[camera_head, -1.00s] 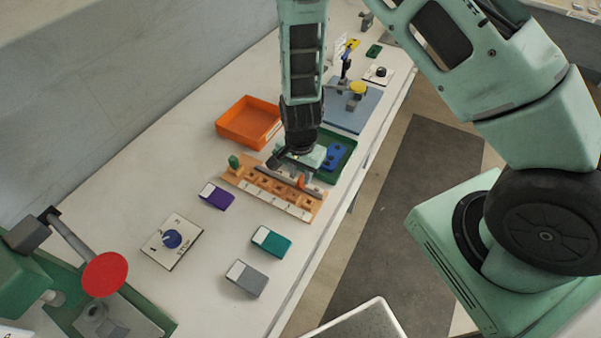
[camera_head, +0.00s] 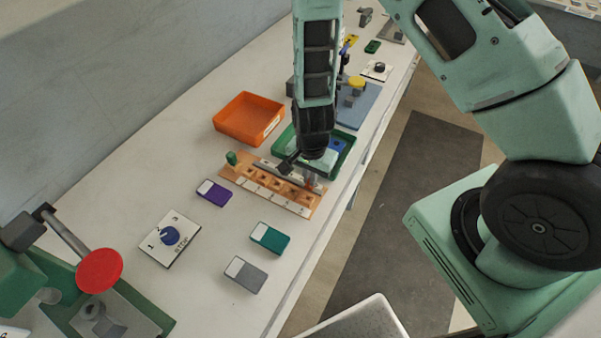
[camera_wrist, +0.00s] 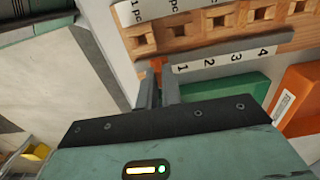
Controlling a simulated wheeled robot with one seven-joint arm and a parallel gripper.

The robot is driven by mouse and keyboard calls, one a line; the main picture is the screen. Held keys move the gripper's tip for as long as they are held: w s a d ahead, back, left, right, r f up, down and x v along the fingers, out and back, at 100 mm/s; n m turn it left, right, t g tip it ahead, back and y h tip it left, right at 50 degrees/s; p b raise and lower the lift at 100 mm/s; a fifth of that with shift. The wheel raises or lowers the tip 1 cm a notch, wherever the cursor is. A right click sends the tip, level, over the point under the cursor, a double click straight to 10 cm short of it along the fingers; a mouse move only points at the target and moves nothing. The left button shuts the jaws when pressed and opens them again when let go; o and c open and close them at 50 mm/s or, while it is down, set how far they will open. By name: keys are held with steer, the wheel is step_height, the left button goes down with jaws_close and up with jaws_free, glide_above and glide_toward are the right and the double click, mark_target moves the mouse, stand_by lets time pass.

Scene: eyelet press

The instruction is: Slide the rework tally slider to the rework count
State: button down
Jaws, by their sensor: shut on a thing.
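The wooden tally board (camera_head: 245,180) lies on the bench below my arm, with a row of square holes and paper labels. In the wrist view, the number strip (camera_wrist: 225,57) on the board's edge reads 1, 2, 3, 4 from left to right. An orange slider knob (camera_wrist: 156,65) sits at the left end of this strip, beside the 1. My gripper (camera_wrist: 157,92) is shut on the knob, with its fingers on both sides.
A green tray (camera_head: 345,158) with a blue part lies behind the board, and an orange bin (camera_head: 219,122) stands at the back left. Purple (camera_head: 216,194), teal (camera_head: 271,238) and grey (camera_head: 247,277) blocks lie in front, near a stop dial plate (camera_head: 180,243).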

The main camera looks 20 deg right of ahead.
steer(key=shift+s+d, duration=0.35)
steer(key=shift+s, duration=0.15)
steer(key=c, duration=1.6)
jaws_free()
steer(key=shift+d, duration=0.1)
steer(key=shift+o, duration=0.2)
steer(key=shift+r, duration=0.45)
step_height(320, 180, up, 16)
steer(key=shift+r, duration=0.25)
